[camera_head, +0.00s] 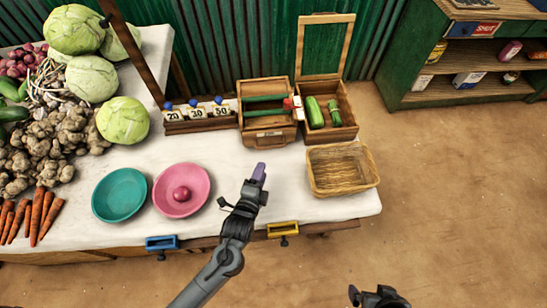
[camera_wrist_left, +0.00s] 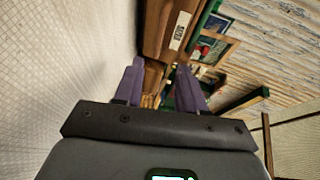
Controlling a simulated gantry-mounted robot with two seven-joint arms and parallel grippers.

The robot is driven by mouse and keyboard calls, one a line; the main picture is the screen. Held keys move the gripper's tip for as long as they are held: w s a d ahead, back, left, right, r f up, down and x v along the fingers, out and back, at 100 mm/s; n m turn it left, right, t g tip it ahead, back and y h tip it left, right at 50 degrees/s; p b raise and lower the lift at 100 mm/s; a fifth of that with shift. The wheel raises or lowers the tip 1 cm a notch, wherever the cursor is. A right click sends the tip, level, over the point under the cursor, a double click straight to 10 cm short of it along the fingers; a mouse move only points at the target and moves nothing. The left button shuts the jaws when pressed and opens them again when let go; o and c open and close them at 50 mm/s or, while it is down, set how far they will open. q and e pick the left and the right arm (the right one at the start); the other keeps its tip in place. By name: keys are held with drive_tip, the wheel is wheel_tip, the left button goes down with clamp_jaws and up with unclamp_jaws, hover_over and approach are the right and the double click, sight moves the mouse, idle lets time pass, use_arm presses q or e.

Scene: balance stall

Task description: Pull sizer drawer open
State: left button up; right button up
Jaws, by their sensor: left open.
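The sizer is a brown wooden box (camera_head: 243,98) with green bars across its open top, near the back of the stall table. Its drawer front (camera_head: 270,140) faces me and carries a small pale label. The labelled wooden front also shows in the left wrist view (camera_wrist_left: 170,47), beyond the fingertips. I cannot tell whether the drawer stands flush. My left gripper (camera_head: 260,172), with purple fingers, is open in front of the drawer, apart from it in the head view. The fingers also show in the left wrist view (camera_wrist_left: 160,80), with nothing held between them. My right gripper (camera_head: 378,296) is low at the bottom edge, off the table.
A lidded wooden box (camera_head: 345,110) holding green vegetables stands right of the sizer. A wicker basket (camera_head: 372,172) is at front right. A teal bowl (camera_head: 119,195) and a pink bowl (camera_head: 198,200) are left of my arm. Numbered weights (camera_head: 197,114) stand left of the sizer.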

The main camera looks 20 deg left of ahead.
use_arm(q)
drive_tip(key=shift+w+f, duration=0.35)
drive_tip(key=shift+w, duration=0.1)
drive_tip(key=b+x, duration=0.3)
drive_tip(key=x, duration=0.7)
drive_tip(key=shift+c, duration=0.4)
clamp_jaws()
drive_tip(key=shift+r, duration=0.1)
